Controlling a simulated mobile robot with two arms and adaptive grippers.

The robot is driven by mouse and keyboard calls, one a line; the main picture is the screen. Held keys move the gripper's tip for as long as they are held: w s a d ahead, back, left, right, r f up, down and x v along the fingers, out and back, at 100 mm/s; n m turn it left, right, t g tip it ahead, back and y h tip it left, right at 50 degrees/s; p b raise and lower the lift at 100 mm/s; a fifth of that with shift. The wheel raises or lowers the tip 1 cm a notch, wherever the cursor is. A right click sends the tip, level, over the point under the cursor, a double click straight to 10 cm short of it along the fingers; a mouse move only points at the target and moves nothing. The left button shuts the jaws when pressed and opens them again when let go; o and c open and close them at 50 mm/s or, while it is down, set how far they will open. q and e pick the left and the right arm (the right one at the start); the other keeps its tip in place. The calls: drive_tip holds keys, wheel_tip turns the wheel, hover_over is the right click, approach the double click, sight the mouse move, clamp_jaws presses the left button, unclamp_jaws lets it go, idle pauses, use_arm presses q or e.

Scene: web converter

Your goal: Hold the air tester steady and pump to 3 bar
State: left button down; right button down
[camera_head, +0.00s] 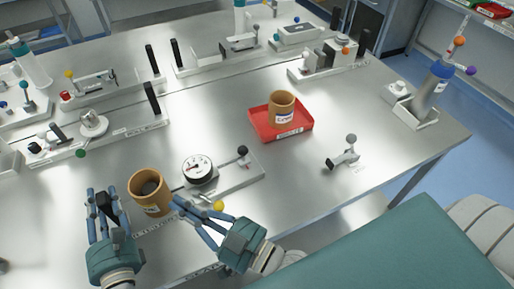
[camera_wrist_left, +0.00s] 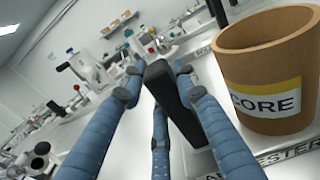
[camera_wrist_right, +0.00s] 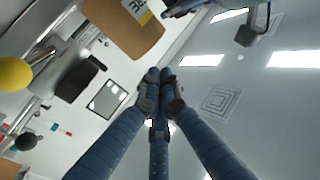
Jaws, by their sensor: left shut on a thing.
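The air tester, with a round white gauge (camera_head: 197,168) on a flat plate (camera_head: 232,178), lies near the table's front edge. I cannot read its needle. A black-knobbed lever (camera_head: 243,151) stands at its right end, and a yellow ball (camera_head: 219,206) sits at its front. My left gripper (camera_head: 103,192) is shut on an upright black handle (camera_wrist_left: 172,95), left of a brown core (camera_head: 151,193). The core's "CORE" label shows in the left wrist view (camera_wrist_left: 268,98). My right gripper (camera_head: 177,203) is shut and empty, fingertips together, close to the core's right side; contact is unclear.
A red tray (camera_head: 308,128) holding another brown core (camera_head: 281,108) stands behind the tester. A small metal fixture (camera_head: 345,156) is to the right. Several bench stations line the back and left. The table between tray and right edge is mostly clear.

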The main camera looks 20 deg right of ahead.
sight(243, 154)
drive_tip(key=w+d+r+m+t+h, duration=0.3)
drive_tip(key=w+d+r+m+t, duration=0.25)
drive_tip(key=d+r, duration=0.5)
drive_tip(key=d+f+m+h, duration=0.3)
drive_tip(key=d+f+m, duration=0.2)
drive_tip(key=s+d+f+m+g+h, duration=0.1)
drive_tip(key=d+f+m+h, duration=0.2)
drive_tip(key=d+f+m, duration=0.2)
drive_tip(key=s+d+f+m+g+h, duration=0.1)
drive_tip(key=d+f+m+h, duration=0.2)
drive_tip(key=d+f+m, duration=0.3)
drive_tip(key=w, duration=0.2)
drive_tip(key=w+a, duration=0.1)
drive_tip(key=w, duration=0.2)
drive_tip(key=w+a, duration=0.1)
drive_tip(key=w, duration=0.2)
drive_tip(key=shift+w+a+f, duration=0.1)
drive_tip(key=shift+w, duration=0.15)
drive_tip(key=shift+s+a, duration=0.15)
drive_tip(key=shift+a, duration=0.45)
